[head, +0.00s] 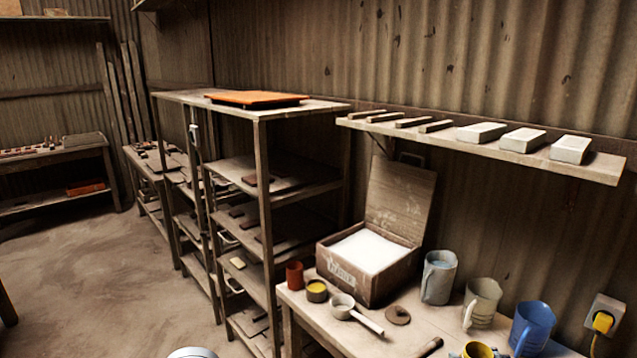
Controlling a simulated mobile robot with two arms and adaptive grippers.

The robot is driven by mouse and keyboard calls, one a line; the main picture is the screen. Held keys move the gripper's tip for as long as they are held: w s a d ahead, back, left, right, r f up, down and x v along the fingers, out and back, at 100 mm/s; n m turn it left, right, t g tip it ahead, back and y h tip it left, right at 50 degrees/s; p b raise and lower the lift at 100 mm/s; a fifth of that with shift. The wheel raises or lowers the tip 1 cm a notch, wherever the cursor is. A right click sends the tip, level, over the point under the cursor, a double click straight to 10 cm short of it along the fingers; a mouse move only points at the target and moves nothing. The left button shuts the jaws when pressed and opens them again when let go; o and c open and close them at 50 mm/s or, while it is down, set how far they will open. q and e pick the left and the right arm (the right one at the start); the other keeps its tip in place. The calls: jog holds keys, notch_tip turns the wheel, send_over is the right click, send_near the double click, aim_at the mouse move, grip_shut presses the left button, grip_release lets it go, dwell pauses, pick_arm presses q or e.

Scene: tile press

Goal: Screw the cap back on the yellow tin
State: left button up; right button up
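No gripper of mine shows in the head view. A yellow-topped round container (478,350) is cut off by the bottom edge, on the front of the worktable; I cannot tell whether it is the yellow tin or whether a cap is on it. A small dark pot with yellow contents (317,291) stands open at the table's left end. A flat brown disc (397,315) lies on the table right of the white ladle; I cannot tell whether it is a cap.
On the worktable (350,345) stand an open wooden box of white powder (340,275), a red-brown cup (294,274), a ladle (343,306), a grey jug (438,277), a cream jug (481,302) and a blue jug (531,328). A wall shelf (590,170) hangs above. Floor at left is clear.

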pick_arm(q)
jog(key=n, duration=0.2)
jog(key=a+r+n, duration=0.1)
jog(key=n, duration=0.2)
jog(key=w+r+n+b, duration=0.1)
jog(key=n, duration=0.2)
jog(key=shift+a+r+g, duration=0.25)
jog(key=shift+a+g, duration=0.05)
jog(key=shift+a, duration=0.05)
jog(key=n, duration=0.2)
jog(key=r+n, duration=0.1)
jog(key=n, duration=0.1)
jog(key=r+n+h, duration=0.1)
jog(key=n, duration=0.2)
jog(key=shift+a+r+g, duration=0.25)
jog(key=shift+a+g, duration=0.05)
jog(key=shift+a, duration=0.1)
pick_arm(e)
jog(key=s+a+r+n+g+y, duration=0.2)
jog(key=s+a+r+n+y, duration=0.1)
jog(key=s+a, duration=0.3)
jog(key=s+a+r+n+g+y, duration=0.3)
jog(key=s+a+n+y, duration=0.2)
jog(key=s, duration=0.3)
jog(key=shift+a, duration=0.8)
jog(key=w+a+f+n+g+y, duration=0.2)
jog(key=a+n+g, duration=0.6)
jog(key=a, duration=0.6)
jog(key=shift+g, duration=0.6)
